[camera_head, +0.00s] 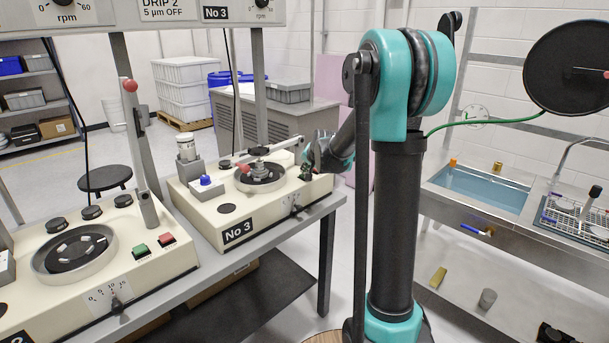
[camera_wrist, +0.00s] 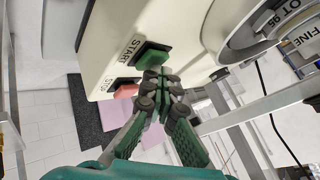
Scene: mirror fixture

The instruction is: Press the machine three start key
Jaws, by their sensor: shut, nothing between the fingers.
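Machine three (camera_head: 200,208), a cream box labelled "No 3", stands on the bench in the head view. Its green start key (camera_wrist: 152,54), marked "START", shows in the wrist view, with the red stop key (camera_wrist: 124,84) beside it. Both keys are hidden behind my gripper in the head view. My gripper (camera_wrist: 158,76) is shut and empty, its fingertips right at the lower edge of the start key. I cannot tell whether they touch it. In the head view my gripper (camera_head: 306,170) is at the right end of machine three.
Machine three's round plate (camera_head: 260,178), a blue knob (camera_head: 205,180) and a bottle (camera_head: 186,148) sit left of my gripper. Another machine (camera_head: 180,262) with its own green key (camera_head: 141,251) and red key (camera_head: 166,239) stands nearer at left. A sink (camera_head: 480,188) is at right.

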